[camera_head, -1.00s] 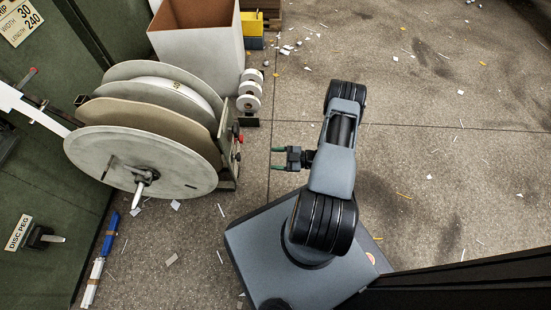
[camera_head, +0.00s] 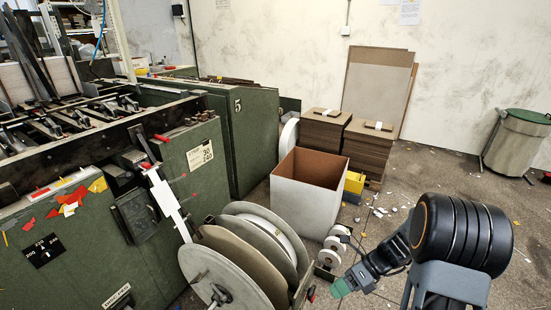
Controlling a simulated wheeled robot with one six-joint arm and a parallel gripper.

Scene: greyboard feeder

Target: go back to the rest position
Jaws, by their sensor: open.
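My gripper (camera_head: 342,288) is at the lower right of the head view, at the end of my folded arm. Its green-tipped fingers point left and down, toward the side of the reel stand. Nothing shows between the fingers. The gripper looks close to the small white rolls in the picture, but I cannot tell the true distance. Part of my arm fills the lower right corner, and my base is out of view.
A large reel (camera_head: 225,272) stands at the bottom middle, beside the green machine (camera_head: 85,245). Behind it are an open box (camera_head: 300,205), small white rolls (camera_head: 333,245) and board stacks (camera_head: 370,150). A bin (camera_head: 515,145) stands far right. Littered floor (camera_head: 420,170) is open at right.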

